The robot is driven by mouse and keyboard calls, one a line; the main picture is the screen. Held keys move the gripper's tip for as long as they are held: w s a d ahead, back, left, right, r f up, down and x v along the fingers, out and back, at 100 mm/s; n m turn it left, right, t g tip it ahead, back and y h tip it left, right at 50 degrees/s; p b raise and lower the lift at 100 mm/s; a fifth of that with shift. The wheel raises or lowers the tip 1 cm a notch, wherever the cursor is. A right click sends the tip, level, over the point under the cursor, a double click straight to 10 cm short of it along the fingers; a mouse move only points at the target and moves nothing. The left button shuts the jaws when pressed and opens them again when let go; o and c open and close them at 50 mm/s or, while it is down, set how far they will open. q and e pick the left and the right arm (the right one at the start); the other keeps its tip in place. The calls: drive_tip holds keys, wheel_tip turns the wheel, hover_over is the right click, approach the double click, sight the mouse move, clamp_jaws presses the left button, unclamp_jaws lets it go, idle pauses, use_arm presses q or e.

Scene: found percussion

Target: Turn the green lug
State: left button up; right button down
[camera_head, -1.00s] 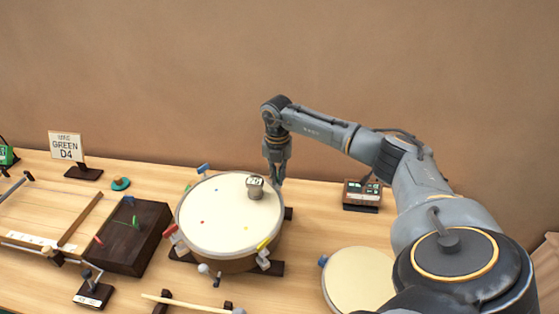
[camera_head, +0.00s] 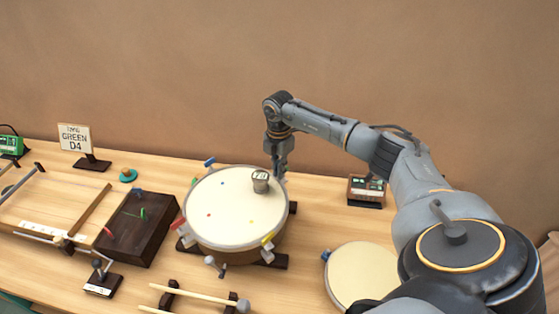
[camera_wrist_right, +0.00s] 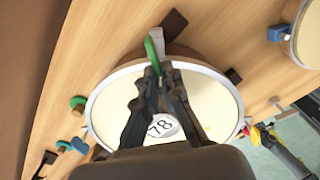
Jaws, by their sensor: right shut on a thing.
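The green lug (camera_wrist_right: 152,52) stands up at the rim of the large cream-headed drum (camera_head: 222,215). My right gripper (camera_wrist_right: 160,72) points at that rim and is shut on the green lug, whose top shows beyond the fingertips. In the head view the right gripper (camera_head: 279,172) is at the drum's far right edge and the lug is hidden there. A small round gauge (camera_head: 260,180) sits on the drumhead near the gripper. In the right wrist view the gauge (camera_wrist_right: 162,126) appears to read 78, partly covered by the fingers. My left gripper is not in view.
A sign (camera_head: 75,139) reading GREEN D4 stands at the back left. A dark box (camera_head: 137,228) with coloured pegs is left of the drum. A smaller drum (camera_head: 359,275) and a small device (camera_head: 366,190) are on the right. A mallet (camera_head: 200,296) lies in front.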

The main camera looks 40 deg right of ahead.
drive_tip(key=shift+w+r, duration=0.1)
drive_tip(key=shift+r, duration=0.05)
drive_tip(key=c, duration=1.5)
unclamp_jaws()
wheel_tip(320, 180, up, 12)
